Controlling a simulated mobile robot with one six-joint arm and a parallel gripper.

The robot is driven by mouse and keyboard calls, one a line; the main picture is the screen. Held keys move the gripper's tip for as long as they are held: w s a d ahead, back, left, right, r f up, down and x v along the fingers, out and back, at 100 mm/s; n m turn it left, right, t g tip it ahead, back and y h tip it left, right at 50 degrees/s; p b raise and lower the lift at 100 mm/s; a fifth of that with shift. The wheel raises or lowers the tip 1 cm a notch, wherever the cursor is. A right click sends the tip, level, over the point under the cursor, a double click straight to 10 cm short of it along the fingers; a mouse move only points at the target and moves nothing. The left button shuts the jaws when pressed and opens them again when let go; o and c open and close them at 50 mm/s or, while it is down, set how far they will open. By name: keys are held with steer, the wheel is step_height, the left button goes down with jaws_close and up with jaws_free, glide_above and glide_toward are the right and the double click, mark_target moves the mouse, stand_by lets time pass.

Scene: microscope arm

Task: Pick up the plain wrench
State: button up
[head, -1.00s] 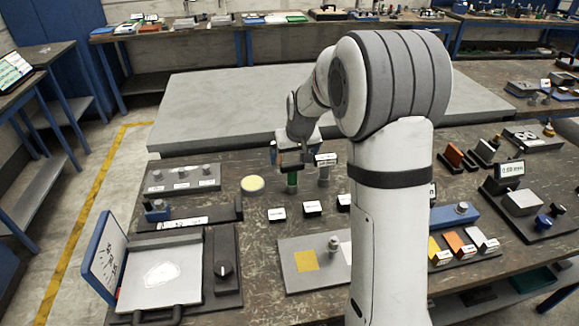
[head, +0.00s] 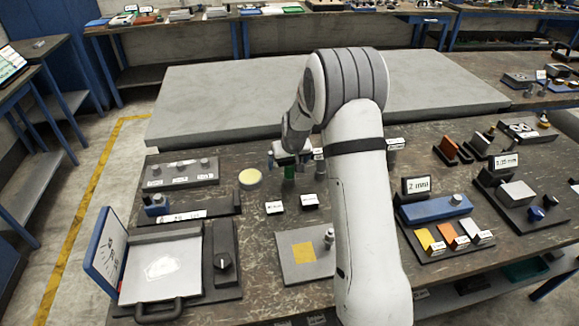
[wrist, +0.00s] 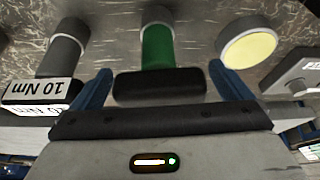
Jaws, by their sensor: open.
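The plain wrench appears to be the unlabelled green-handled tool (head: 289,172) with a black bar-shaped head, standing upright on the table. In the wrist view its green shaft (wrist: 158,47) and black head lie between my two blue fingers. My gripper (head: 289,153) is over the green tool in the head view and hides its top. It is open, with a finger (wrist: 160,72) on each side of the black head; I see gaps at both sides. A grey tool labelled 10 Nm (wrist: 62,55) stands just left of the fingers in the wrist view.
A pale yellow disc (head: 250,178) lies close by. A large bare grey slab (head: 220,100) is behind. My arm hides part of the table's middle.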

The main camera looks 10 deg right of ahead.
steer(key=shift+c, duration=0.4)
steer(key=c, duration=1.3)
